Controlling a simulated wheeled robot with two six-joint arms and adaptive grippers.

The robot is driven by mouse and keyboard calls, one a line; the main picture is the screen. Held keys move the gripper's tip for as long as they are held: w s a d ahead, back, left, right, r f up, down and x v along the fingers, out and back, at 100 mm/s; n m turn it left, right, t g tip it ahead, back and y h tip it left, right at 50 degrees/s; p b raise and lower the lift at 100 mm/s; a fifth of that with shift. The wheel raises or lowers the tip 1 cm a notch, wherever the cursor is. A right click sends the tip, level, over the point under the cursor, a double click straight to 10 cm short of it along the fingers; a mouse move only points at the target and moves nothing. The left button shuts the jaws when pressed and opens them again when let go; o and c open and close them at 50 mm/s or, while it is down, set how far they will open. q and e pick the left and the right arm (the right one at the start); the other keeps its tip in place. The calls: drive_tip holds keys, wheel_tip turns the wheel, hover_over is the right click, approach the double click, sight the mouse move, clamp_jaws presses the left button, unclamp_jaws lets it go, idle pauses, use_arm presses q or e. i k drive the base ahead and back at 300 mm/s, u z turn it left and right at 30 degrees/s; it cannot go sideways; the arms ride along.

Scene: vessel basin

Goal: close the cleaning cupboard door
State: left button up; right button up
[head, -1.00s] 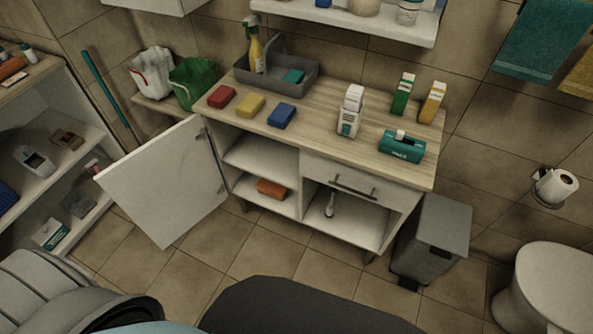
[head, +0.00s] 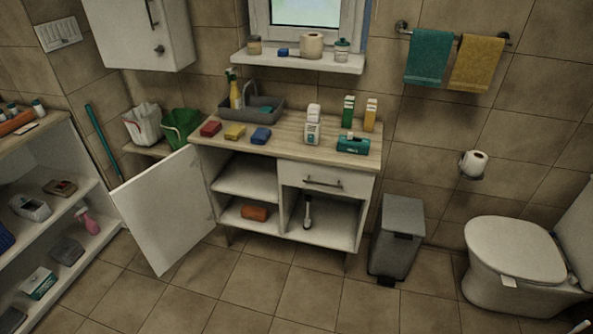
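The cleaning cupboard (head: 367,177) stands against the back wall with a wooden top. Its white door (head: 164,211) is hinged at the cupboard's left side and stands wide open, swung out to the left. The open left part shows a shelf (head: 247,178) and, below it, an orange block (head: 254,213). The open right part under a drawer (head: 325,181) holds a white and dark brush-like item (head: 307,211). Neither of my grippers shows in the head view.
A grey pedal bin (head: 398,236) stands right of the cupboard, and a toilet (head: 515,256) is further right. An open shelf unit (head: 62,215) stands at the left, near the door's outer edge. The tiled floor (head: 260,290) in front is clear.

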sight(166, 208)
drive_tip(key=z, duration=3.4)
drive_tip(key=k, duration=2.4)
drive_tip(key=u, duration=1.05)
